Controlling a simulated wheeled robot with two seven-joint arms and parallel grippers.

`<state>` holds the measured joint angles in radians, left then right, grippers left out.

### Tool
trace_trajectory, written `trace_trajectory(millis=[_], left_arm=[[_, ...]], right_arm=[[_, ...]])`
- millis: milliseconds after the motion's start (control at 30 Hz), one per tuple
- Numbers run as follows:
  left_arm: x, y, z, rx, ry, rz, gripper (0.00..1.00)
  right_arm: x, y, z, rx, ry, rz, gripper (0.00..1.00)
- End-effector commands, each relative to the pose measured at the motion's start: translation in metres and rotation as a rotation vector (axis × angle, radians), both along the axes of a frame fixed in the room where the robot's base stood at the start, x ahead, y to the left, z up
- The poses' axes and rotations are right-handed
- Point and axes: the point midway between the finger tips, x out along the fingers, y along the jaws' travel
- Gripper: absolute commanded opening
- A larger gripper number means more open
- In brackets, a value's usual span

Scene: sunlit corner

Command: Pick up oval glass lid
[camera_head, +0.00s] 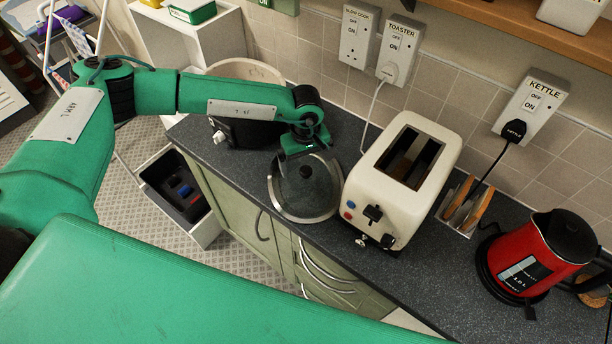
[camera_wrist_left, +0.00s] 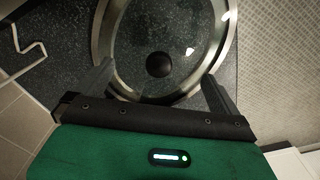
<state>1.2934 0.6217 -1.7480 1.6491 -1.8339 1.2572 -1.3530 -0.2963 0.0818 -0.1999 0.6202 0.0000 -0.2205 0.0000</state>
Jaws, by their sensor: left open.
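The oval glass lid (camera_head: 314,205) lies on the dark worktop, left of the toaster, with a metal rim and a dark round knob. In the left wrist view the lid (camera_wrist_left: 150,93) fills the upper middle, its knob between and beyond the fingers. My left gripper (camera_head: 305,168) is over the lid's far part in the head view. In the left wrist view the left gripper (camera_wrist_left: 158,85) is open, with its two fingers apart and nothing between them gripped. Whether the fingers touch the lid cannot be told. My right gripper is not in view.
A cream toaster (camera_head: 370,195) stands close to the lid's right. A slow cooker (camera_head: 262,133) stands behind left. A red kettle (camera_head: 535,258) and a holder with wooden-handled items (camera_head: 464,207) are further right.

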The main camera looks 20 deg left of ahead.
Motion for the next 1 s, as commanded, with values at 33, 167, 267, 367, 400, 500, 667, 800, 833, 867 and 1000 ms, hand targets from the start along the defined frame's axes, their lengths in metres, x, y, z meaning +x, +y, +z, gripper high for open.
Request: trace_trajectory(millis=[33, 167, 267, 367, 400, 500, 667, 800, 833, 867, 1000], left_arm=[[0.000, -0.001, -0.001, 0.002, 0.003, 0.000, 1.00], [0.000, -0.001, -0.015, 0.002, 0.003, 0.000, 1.00], [0.000, -0.002, -0.028, 0.001, 0.003, 0.001, 1.00], [0.000, -0.001, -0.039, 0.002, 0.002, 0.001, 1.00], [0.001, -0.001, -0.042, 0.002, 0.001, 0.001, 1.00], [0.001, -0.001, -0.045, 0.001, -0.001, 0.000, 1.00], [0.001, -0.001, -0.045, 0.001, -0.001, 0.000, 1.00], [0.001, -0.001, -0.045, 0.001, 0.001, 0.001, 0.72], [0.001, -0.001, -0.045, 0.001, 0.001, 0.001, 0.67], [0.001, -0.001, -0.045, 0.001, 0.001, 0.001, 0.61], [0.000, -0.001, -0.046, 0.001, 0.002, 0.001, 0.33]], right_arm=[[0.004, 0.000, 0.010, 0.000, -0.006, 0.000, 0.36], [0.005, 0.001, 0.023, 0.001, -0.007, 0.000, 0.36], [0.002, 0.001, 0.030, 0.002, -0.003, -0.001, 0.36], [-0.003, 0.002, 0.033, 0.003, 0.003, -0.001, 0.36], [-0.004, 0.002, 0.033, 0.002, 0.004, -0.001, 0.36], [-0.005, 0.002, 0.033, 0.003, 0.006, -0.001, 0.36], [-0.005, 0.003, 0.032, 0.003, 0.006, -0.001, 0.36], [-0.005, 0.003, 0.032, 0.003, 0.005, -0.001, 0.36], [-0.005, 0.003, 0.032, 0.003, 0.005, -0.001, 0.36], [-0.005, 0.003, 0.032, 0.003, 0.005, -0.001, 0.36], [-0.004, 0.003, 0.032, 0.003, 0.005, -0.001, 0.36]])
